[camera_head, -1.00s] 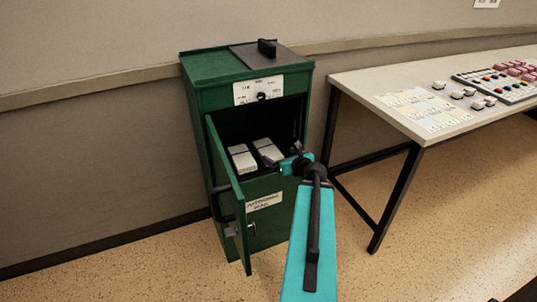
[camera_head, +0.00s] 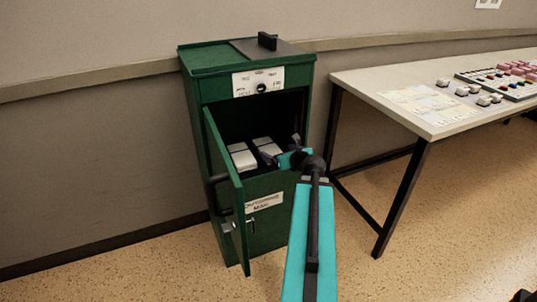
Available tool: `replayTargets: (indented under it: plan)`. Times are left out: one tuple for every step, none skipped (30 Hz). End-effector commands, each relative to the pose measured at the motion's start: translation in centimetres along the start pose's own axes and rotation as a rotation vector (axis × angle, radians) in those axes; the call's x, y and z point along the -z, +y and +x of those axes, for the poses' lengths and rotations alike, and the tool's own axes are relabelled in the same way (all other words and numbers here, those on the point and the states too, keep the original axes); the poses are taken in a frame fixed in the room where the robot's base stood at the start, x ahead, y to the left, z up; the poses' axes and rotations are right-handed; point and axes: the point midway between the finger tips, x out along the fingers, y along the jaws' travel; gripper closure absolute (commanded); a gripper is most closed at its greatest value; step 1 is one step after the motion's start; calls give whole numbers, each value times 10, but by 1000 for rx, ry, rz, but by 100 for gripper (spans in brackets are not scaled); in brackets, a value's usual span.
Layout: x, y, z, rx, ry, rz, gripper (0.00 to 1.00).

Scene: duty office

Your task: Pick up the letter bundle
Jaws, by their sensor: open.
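Two white letter bundles with dark bands lie side by side inside the green mail cabinet (camera_head: 197,112). The left bundle (camera_head: 243,159) is mostly in view; the right bundle (camera_head: 267,146) is partly hidden by my gripper. My gripper (camera_head: 277,156) is at the cabinet's opening, by the right bundle, with its jaws open. I cannot tell whether it touches the bundle. The cabinet's door (camera_head: 226,190) stands open to the left. A label on the lower front (camera_head: 264,203) reads as outgoing mail.
A table (camera_head: 360,84) stands to the right, with papers (camera_head: 420,102), small blocks and a tray of coloured pieces (camera_head: 497,82) on it. Its dark leg (camera_head: 402,200) is near my arm. The speckled floor in front is clear.

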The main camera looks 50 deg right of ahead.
Motion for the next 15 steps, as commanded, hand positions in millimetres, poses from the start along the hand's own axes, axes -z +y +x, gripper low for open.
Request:
replayTargets:
  plan:
    - [2,0,3,0,0,0,12]
    - [1,-1,8,-1,1,0,12]
    - [1,-1,13,-1,1,0,12]
    - [1,-1,16,0,1,0,12]
    - [1,-2,19,0,0,0,12]
    - [1,-2,23,1,0,0,12]
    - [1,-2,26,1,0,0,12]
    - [1,-2,30,1,0,0,12]
    - [1,-1,34,0,0,0,12]
    - [1,-1,37,0,0,0,12]
    - [1,-1,40,0,0,0,12]
    - [1,-1,44,0,0,0,12]
    - [1,-1,46,0,0,1,12]
    - [1,-2,49,0,0,1,12]
    - [1,-2,52,1,0,1,12]
